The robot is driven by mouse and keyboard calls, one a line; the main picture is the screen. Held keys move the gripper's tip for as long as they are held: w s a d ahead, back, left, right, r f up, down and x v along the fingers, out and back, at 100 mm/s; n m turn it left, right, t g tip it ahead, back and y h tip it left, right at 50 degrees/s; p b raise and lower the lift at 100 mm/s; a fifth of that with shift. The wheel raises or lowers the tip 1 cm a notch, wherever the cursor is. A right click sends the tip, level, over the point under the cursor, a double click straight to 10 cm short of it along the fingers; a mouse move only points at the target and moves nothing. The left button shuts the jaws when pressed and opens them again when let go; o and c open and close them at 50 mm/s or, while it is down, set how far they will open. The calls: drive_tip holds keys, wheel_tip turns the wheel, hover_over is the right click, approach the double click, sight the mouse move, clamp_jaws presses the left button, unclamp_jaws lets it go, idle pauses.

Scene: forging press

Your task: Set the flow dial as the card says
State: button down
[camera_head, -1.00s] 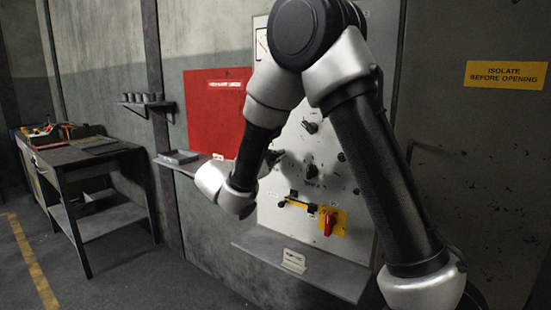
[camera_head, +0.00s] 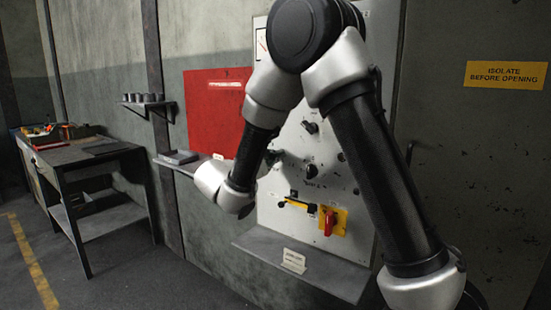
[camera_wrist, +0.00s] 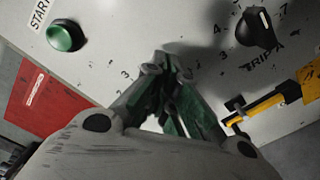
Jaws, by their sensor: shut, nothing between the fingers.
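My gripper (camera_wrist: 166,62) is shut and empty, its fingertips close to the pale control panel (camera_wrist: 185,25) in the wrist view. Contact cannot be told. Scale numbers, among them a 3, show left of the fingers, but any dial at that scale is hidden behind them. A black pointer knob (camera_wrist: 255,28) labelled TRIP A is to the right, apart from the gripper. A small cream card (camera_head: 294,260) stands on the ledge below the panel in the head view; its writing is too small to read. No dial can be read as the flow dial.
A green START button (camera_wrist: 66,35) is left of my gripper. A red switch on a yellow plate (camera_head: 333,220) and a yellow-black handle (camera_head: 296,203) are low on the panel. The ledge (camera_head: 305,275) juts out below. A workbench (camera_head: 85,150) stands at the left.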

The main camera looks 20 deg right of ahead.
drive_tip(key=shift+w+a, duration=0.6)
drive_tip(key=shift+w, duration=0.15)
idle(2.4)
drive_tip(key=shift+w+a+f, duration=0.2)
drive_tip(key=shift+a, duration=0.15)
idle(1.9)
drive_tip(key=s+d+v, duration=0.1)
drive_tip(key=v, duration=0.7)
drive_tip(key=shift+s+r, duration=0.2)
drive_tip(key=shift+r, duration=0.25)
idle(0.3)
